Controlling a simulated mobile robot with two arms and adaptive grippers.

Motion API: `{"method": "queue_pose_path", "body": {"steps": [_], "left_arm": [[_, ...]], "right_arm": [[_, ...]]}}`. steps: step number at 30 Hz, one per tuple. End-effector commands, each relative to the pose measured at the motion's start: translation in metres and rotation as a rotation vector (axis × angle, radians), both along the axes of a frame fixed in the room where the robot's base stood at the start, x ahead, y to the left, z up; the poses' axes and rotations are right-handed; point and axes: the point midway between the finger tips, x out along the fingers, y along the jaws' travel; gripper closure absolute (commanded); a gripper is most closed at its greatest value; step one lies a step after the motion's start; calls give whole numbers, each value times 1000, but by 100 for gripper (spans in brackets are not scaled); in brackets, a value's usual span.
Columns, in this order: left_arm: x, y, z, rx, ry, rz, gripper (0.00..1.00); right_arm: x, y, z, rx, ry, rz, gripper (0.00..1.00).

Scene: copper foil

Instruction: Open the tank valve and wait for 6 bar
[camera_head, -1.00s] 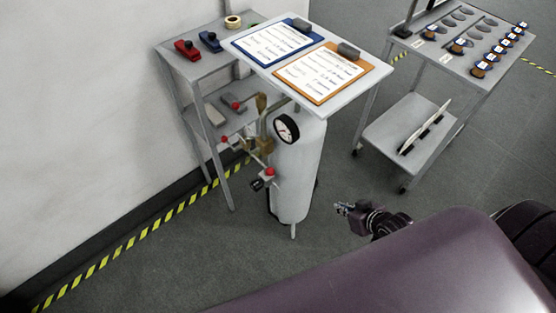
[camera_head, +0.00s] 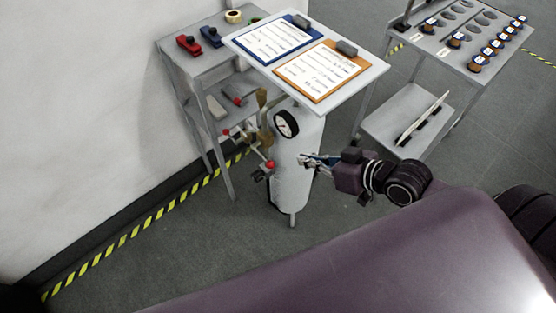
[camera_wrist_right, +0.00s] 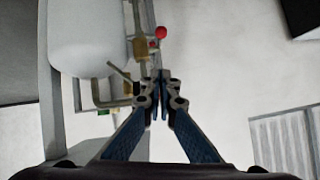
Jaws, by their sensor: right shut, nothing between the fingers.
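The wrist view shows the tank (camera_wrist_right: 88,38), a red knob (camera_wrist_right: 160,32) and a brass fitting (camera_wrist_right: 141,49). My right gripper (camera_head: 305,160) is shut and empty, in front of the tank in the head view. In the wrist view its fingertips (camera_wrist_right: 160,78) are near the brass fitting, contact unclear. My left gripper is out of view.
A trolley (camera_head: 400,104) with cups stands at the right. A wall (camera_head: 80,120) closes off the left. Floor in front is clear.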

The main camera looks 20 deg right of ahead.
Motion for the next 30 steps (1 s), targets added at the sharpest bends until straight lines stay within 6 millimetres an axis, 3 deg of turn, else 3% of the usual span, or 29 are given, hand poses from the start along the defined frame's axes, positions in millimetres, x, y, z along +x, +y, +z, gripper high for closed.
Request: {"method": "queue_pose_path", "body": {"steps": [8,19,24,30], "left_arm": [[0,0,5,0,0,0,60],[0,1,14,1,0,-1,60],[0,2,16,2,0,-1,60],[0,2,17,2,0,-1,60]], "right_arm": [[26,13,-16,3,-2,-3,100],[75,43,-52,3,-1,-1,100],[74,47,-78,0,1,0,100],[76,49,-90,-1,0,1,100]]}}
